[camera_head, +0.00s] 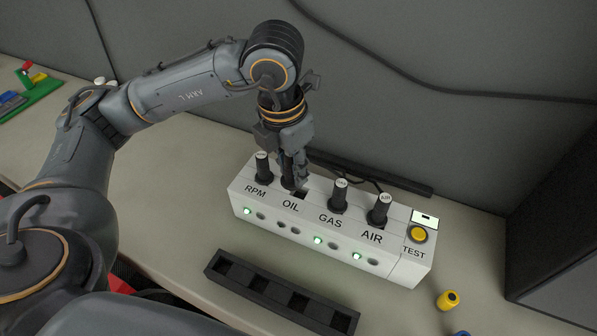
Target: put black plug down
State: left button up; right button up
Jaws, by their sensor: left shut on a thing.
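The white panel box (320,236) stands on the table with sockets marked RPM, OIL, GAS and AIR. Black plugs stand upright at RPM (264,168), GAS (339,196) and AIR (379,210). My left gripper (301,180) points down over the OIL position and is shut on a black plug (288,178), mostly hidden by the fingers. I cannot tell whether its lower end is in the socket. Green lights show at RPM, GAS and AIR, and none at OIL. A black rack (260,291) with empty square slots lies in front of the box. My right gripper is not in view.
A yellow TEST button (418,234) is at the box's right end. A small yellow part (447,300) lies to the right on the table. A black bar (385,180) and cables lie behind the box. A large dark case (555,220) stands at right.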

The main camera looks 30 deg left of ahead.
pick_arm(q)
jog(key=w+f+p, duration=0.1)
jog(key=f, duration=0.1)
jog(key=w+f+p, duration=0.1)
jog(key=w+f, duration=0.1)
jog(key=f, duration=0.1)
jog(key=w+a+f+p, duration=0.1)
jog(key=w+f, duration=0.1)
jog(key=f, duration=0.1)
jog(key=shift+p, duration=0.3)
jog(key=shift+f, duration=0.5)
jog(key=shift+f+b, duration=0.25)
jog(key=shift+b, duration=0.15)
jog(key=shift+f, duration=0.2)
jog(key=o, duration=0.8)
jog(key=shift+r, duration=0.1)
jog(key=shift+o, duration=0.8)
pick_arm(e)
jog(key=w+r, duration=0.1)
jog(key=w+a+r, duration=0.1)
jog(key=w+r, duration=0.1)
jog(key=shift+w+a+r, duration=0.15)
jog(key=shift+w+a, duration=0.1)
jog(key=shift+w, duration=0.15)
